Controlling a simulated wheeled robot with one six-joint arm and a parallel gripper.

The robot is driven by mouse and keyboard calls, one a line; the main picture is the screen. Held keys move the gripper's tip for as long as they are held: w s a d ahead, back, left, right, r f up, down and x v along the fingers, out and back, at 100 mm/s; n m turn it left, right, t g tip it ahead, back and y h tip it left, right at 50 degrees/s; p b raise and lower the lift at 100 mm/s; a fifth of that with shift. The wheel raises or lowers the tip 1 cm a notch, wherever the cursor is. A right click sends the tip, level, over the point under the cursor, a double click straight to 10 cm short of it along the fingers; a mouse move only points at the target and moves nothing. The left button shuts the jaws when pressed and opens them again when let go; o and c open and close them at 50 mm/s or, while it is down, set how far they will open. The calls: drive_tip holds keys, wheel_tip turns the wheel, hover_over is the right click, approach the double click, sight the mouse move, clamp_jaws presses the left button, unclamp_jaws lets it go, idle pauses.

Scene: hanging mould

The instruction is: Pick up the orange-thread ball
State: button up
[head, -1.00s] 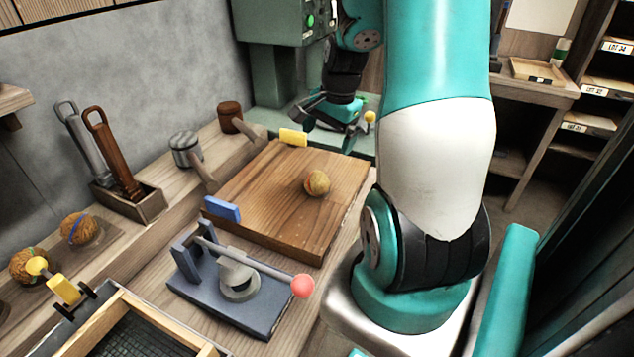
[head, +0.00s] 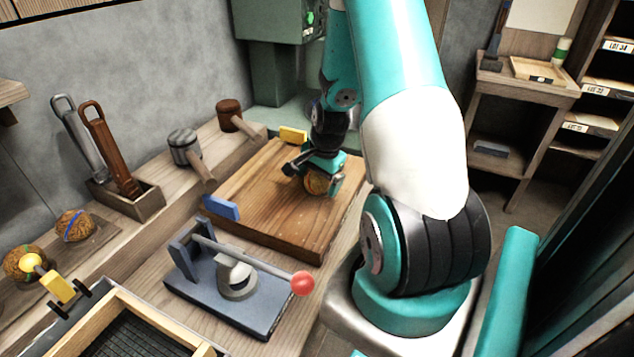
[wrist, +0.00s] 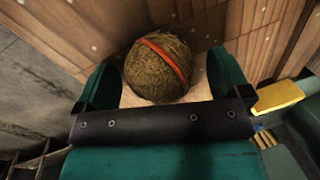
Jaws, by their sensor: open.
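The ball with an orange thread (wrist: 150,78) shows in the wrist view as a brown fibrous ball with one orange band across it. It rests on the wooden board (head: 262,215), and the head view shows it partly hidden by my gripper (head: 314,178). In the wrist view my gripper (wrist: 165,90) is open, with one teal finger on each side of the ball. I cannot tell whether either finger touches it.
A blue block (head: 221,207) and a yellow block (head: 293,135) sit at the board's edges. A lever press with a red knob (head: 302,283) stands in front. Two mallets (head: 185,149) (head: 229,115) lie behind left. Other balls (head: 75,225) are at far left.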

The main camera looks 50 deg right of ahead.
drive_tip(key=c, duration=1)
